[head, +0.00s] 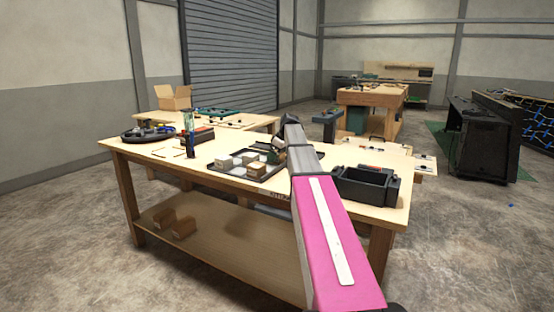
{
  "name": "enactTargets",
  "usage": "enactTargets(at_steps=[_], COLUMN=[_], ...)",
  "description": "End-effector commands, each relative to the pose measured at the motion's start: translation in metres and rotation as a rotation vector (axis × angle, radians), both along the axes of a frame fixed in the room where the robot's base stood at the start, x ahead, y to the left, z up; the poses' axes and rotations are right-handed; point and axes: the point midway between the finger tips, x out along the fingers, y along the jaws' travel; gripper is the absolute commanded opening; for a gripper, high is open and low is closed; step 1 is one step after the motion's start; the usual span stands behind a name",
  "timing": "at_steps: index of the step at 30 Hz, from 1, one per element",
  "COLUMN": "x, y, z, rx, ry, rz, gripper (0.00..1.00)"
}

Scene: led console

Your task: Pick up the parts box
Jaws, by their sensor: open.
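Several small grey and tan boxes (225,162) sit in a dark, low tray (231,172) on the near wooden table (160,161). An open black bin (365,187) stands at the table's right end. I cannot tell which of these is the parts box. My pink and grey arm reaches over the table between the tray and the bin. My gripper (268,153) is small in view, at the tray's right back side close to the boxes, and open. My arm partly hides it, and any contact with a box cannot be made out.
A round black tray (147,134) and upright dark green tool (189,140) stand on the table's left part. Brown boxes (184,228) lie on the lower shelf. A cardboard box (175,98) is on the table behind.

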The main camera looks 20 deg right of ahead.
Motion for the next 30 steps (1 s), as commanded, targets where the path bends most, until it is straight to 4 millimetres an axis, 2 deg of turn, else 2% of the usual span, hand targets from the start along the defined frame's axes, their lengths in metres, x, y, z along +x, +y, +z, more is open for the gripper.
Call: enactTargets(at_steps=[3, 9, 10, 12, 14, 15, 25, 30], x=[0.003, 0.003, 0.003, 0.003, 0.003, 0.003, 0.003, 0.004], y=[0.003, 0.003, 0.003, 0.003, 0.003, 0.003, 0.003, 0.003], z=[-0.010, -0.011, -0.011, -0.011, -0.010, -0.010, -0.009, 0.001], rx=[0.000, -0.001, -0.001, -0.001, -0.001, -0.001, -0.001, 0.000], ry=[0.000, -0.001, -0.001, -0.001, -0.001, -0.001, -0.001, -0.002], rz=[0.000, 0.000, 0.000, 0.000, 0.000, 0.000, 0.000, 0.001], gripper=[0.94, 0.94, 0.87, 0.64, 0.45, 0.38, 0.38, 0.38])
